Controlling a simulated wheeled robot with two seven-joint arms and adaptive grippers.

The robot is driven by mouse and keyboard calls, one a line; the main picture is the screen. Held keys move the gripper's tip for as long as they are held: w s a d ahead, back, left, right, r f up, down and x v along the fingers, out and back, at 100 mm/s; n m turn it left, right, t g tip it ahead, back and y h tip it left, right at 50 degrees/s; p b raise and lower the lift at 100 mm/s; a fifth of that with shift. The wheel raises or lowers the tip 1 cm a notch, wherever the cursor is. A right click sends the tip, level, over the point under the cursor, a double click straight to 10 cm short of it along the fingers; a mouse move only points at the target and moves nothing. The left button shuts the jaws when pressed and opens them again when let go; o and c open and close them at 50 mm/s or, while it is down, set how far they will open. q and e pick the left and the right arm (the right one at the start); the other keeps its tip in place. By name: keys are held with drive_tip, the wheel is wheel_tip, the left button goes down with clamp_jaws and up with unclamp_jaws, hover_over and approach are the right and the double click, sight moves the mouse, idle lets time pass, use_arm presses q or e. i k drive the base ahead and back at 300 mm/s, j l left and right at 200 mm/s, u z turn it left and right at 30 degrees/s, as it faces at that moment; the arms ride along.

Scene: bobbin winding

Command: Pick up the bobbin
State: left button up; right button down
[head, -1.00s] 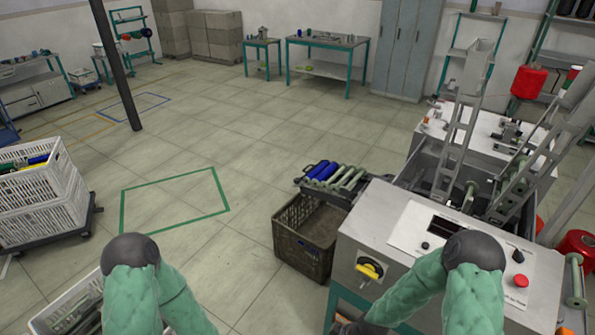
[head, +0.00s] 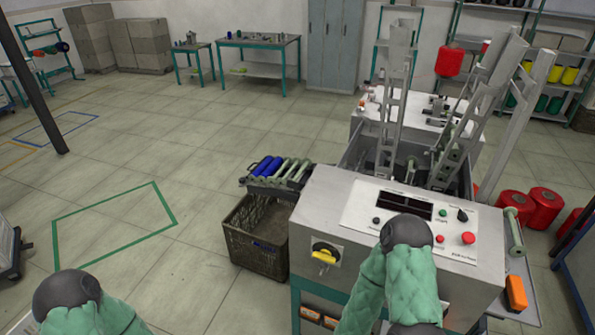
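Several bobbins lie side by side on a rack (head: 252,183) at the left of the winding machine (head: 330,205). The blue bobbins (head: 268,166) are at its left and the pale green bobbins (head: 294,170) at its right. Another green bobbin (head: 513,230) stands tilted at the machine's right side. More green bobbins (head: 453,157) show between the machine's upright metal guides. Both my green-sleeved arms reach in from the bottom edge, the right one in front of the control panel. Neither gripper shows, so what they hold is hidden.
A dark crate (head: 240,245) stands on the floor below the rack. An orange object (head: 516,292) lies on a side shelf at the machine's right. Red spools (head: 543,208) stand on the floor further right. The floor inside the green outline (head: 160,237) is clear.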

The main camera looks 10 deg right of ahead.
sight(307, 162)
drive_tip(key=i+j+u, duration=0.1)
drive_tip(key=i, duration=0.35)
drive_tip(key=i+j+u, duration=0.1)
drive_tip(key=i+j, duration=0.2)
drive_tip(key=i, duration=0.15)
drive_tip(key=i+j+z, duration=0.25)
drive_tip(key=i, duration=0.15)
drive_tip(key=i+j+z, duration=0.3)
drive_tip(key=i+l, duration=0.1)
